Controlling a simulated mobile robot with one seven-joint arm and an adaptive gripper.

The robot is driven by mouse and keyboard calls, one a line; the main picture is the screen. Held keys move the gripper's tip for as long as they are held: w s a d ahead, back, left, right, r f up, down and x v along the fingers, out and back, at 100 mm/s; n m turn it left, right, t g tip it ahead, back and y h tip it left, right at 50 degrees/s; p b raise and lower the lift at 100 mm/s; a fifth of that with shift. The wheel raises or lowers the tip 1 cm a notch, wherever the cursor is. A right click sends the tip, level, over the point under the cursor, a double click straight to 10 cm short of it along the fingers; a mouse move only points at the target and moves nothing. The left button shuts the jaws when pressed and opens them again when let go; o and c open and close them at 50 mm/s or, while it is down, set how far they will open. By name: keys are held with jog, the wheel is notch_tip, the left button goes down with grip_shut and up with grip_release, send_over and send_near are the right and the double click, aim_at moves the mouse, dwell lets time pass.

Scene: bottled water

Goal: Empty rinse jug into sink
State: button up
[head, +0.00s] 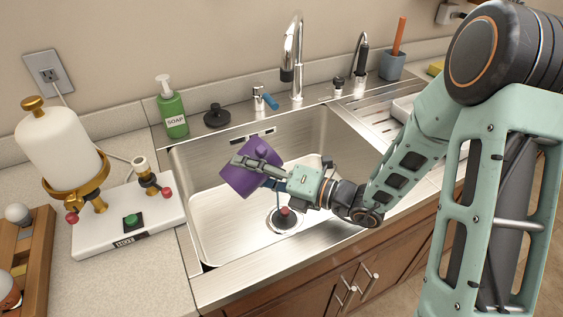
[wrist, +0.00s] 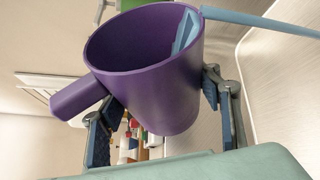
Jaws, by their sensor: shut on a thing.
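A purple jug (head: 238,180) is tilted above the sink basin (head: 222,222) in the head view. My gripper (head: 262,163) is shut on it, with fingers on both sides. The jug (wrist: 145,85) also fills the middle of the wrist view, mouth showing and handle at left, between my gripper's fingers (wrist: 160,115). A pale blue band (wrist: 262,22), which looks like water, shows inside the mouth and runs out past the rim. In the head view, a thin blue streak shows below the gripper, above the drain (head: 284,220). How much is inside I cannot tell.
A tall faucet (head: 293,60) stands behind the basin. A green soap bottle (head: 171,110) and a black stopper (head: 217,115) stand at the back left. A white device (head: 125,220) sits on the left counter. A ribbed drainboard (head: 375,120) lies right.

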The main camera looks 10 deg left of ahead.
aim_at(268, 156)
jog(key=shift+r+m, duration=0.35)
jog(key=shift+m, duration=0.05)
dwell(0.7)
jog(key=shift+w+d+r+m+y+p, duration=0.25)
jog(key=shift+w+d+r+m, duration=0.1)
jog(key=shift+r, duration=0.3)
jog(key=shift+w+d+r+m+y+p, duration=0.25)
jog(key=shift+w+r+m, duration=0.1)
jog(key=shift+r, duration=0.3)
dwell(0.4)
jog(key=shift+w+d+r+m+p, duration=0.2)
jog(key=shift+r+m+p, duration=0.55)
jog(key=shift+p, duration=0.7)
